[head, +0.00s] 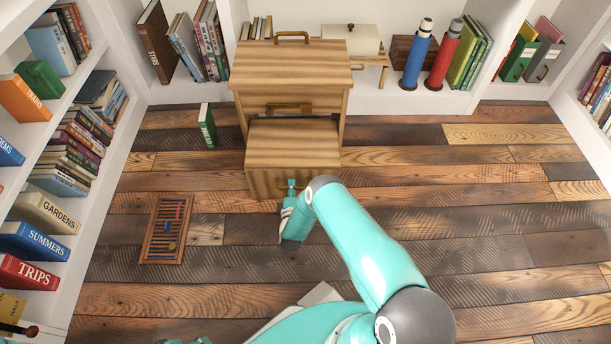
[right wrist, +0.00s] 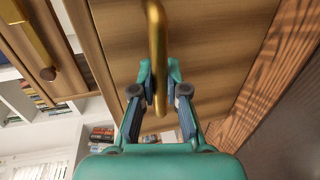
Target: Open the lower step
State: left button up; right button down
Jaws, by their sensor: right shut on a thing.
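The striped wooden step unit stands against the back shelves in the head view. Its upper step (head: 290,65) has a brass handle on its front. The lower step (head: 292,145) sits below and sticks out in front of the upper one, with its top showing. My right gripper (head: 291,186) is at the lower step's front. In the right wrist view, the right gripper (right wrist: 160,88) is shut on the brass handle (right wrist: 157,45), with a finger on each side of it. The arm partly hides the handle in the head view. My left gripper is not in view.
A wooden abacus (head: 167,230) lies on the plank floor to the left. A green book (head: 207,126) stands on the floor left of the step unit. Bookshelves (head: 95,235) line the sides and back. The floor (head: 480,200) to the right is clear.

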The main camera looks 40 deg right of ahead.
jog(key=shift+s+a+f, duration=0.1)
jog(key=shift+s+a, duration=0.15)
jog(key=shift+s, duration=0.5)
jog(key=shift+s+a+f, duration=0.1)
jog(key=shift+s+a, duration=0.15)
jog(key=shift+s, duration=0.5)
jog(key=c, duration=1.2)
grip_release()
jog(key=shift+w+a, duration=0.1)
jog(key=shift+r, duration=0.1)
jog(key=v, duration=0.7)
jog(key=shift+a, duration=0.15)
